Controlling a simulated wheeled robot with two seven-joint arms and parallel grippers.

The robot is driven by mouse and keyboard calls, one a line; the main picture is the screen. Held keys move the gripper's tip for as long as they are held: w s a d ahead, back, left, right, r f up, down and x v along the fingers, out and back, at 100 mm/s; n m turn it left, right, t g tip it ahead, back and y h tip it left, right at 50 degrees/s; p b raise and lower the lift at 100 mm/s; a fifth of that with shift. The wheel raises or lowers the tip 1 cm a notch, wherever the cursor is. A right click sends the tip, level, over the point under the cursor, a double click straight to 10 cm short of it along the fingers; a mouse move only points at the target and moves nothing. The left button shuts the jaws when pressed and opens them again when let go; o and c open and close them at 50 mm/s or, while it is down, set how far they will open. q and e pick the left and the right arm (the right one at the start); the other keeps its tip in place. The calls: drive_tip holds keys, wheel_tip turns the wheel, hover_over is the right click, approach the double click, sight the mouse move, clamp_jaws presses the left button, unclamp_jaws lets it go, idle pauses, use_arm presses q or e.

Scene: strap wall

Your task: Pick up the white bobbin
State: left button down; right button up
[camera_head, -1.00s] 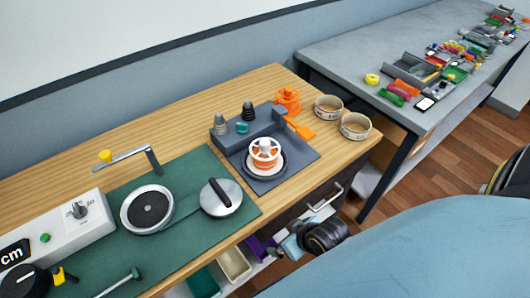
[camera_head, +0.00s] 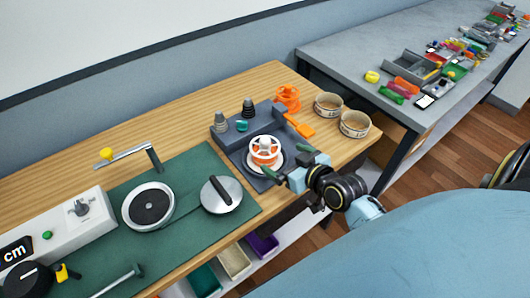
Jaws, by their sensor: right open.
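The white bobbin (camera_head: 265,149), wound with orange, sits upright on the round seat of a dark grey stand (camera_head: 236,139) on the wooden bench. My right gripper (camera_head: 287,162) is open and empty. Its two green-tipped fingers are spread at the lower right of the bobbin, close to the stand's front edge. I cannot tell whether a fingertip touches the stand. My left gripper is not in view.
Grey and black cones (camera_head: 220,122) and an orange clamp-like part (camera_head: 287,97) stand behind the bobbin. Two round bowls (camera_head: 354,125) are to the right. A green mat (camera_head: 190,232) with a round-plated device lies left. Open bins sit below the bench.

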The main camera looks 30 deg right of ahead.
sight(276, 154)
drive_tip(key=x, duration=0.9)
drive_tip(key=shift+a+f+b, duration=0.25)
drive_tip(key=shift+a+b, duration=0.1)
drive_tip(key=c, duration=1.1)
